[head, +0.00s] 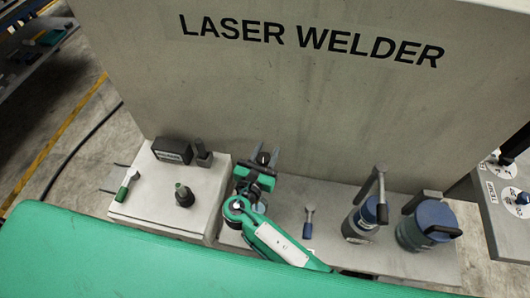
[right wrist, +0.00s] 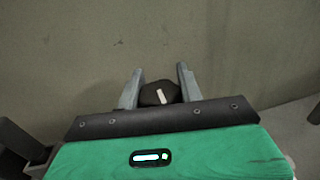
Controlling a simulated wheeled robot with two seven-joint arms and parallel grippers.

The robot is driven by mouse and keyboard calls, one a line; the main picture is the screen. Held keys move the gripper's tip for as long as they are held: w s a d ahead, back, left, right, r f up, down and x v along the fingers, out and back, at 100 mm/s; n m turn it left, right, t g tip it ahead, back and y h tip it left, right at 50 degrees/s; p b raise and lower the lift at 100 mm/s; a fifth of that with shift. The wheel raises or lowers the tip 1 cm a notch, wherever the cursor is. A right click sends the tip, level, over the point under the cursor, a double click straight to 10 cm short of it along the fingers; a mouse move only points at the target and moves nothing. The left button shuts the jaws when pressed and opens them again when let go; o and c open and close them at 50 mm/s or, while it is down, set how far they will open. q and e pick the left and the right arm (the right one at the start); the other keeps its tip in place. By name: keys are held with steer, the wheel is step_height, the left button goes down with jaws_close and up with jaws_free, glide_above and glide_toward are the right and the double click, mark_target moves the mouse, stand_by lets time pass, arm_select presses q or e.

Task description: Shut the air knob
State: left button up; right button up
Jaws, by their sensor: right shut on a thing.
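A black knob (right wrist: 150,95) with a white pointer mark shows in the right wrist view, against the grey wall of the machine. I take it to be the air knob, though no label for it is readable. My right gripper (right wrist: 159,84) is shut on the knob, one grey finger on each side. The white mark stands close to upright, leaning slightly. In the head view my right gripper (head: 264,158) reaches to the wall side of the ledge, and the dark knob between its fingers is small and partly hidden. My left gripper is not in view.
Left of my arm, a pale block carries a green-handled lever (head: 128,184), a black box (head: 172,150) and dark posts. To the right are a blue-handled lever (head: 308,222) and two blue-topped cylinders (head: 435,220). The LASER WELDER wall (head: 300,100) stands behind.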

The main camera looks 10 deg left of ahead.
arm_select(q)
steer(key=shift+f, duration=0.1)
arm_select(e)
steer(key=shift+d+m+h, duration=0.1)
steer(key=shift+m+h, duration=0.4)
steer(key=shift+h, duration=0.2)
steer(key=o, duration=1)
